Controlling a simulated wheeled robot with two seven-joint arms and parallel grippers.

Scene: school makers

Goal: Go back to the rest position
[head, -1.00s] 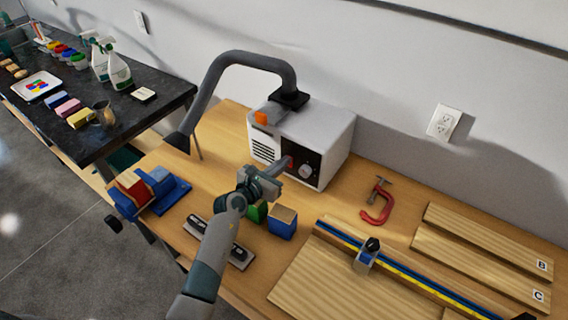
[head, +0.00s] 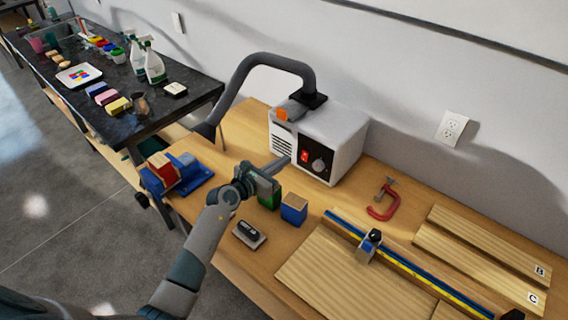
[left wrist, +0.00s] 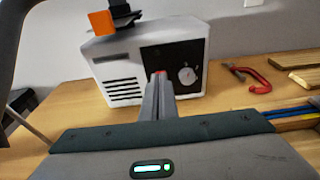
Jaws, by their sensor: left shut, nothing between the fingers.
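My left gripper (head: 278,167) is shut and empty in the head view, in front of the white machine (head: 325,140) with the dark hose. Its shut fingers also show in the left wrist view (left wrist: 158,98), in line with the machine's black panel and partly covering it. From these views I cannot tell whether the fingertips touch the panel. A red switch (head: 304,156) and a round knob (head: 319,166) sit on that panel. My right gripper is not in view.
Green (head: 269,197) and blue (head: 294,209) blocks stand below my left gripper. A blue vise (head: 180,177) lies to the left and a dark eraser-like block (head: 249,234) in front. A red clamp (head: 382,200) and boards (head: 480,245) lie right.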

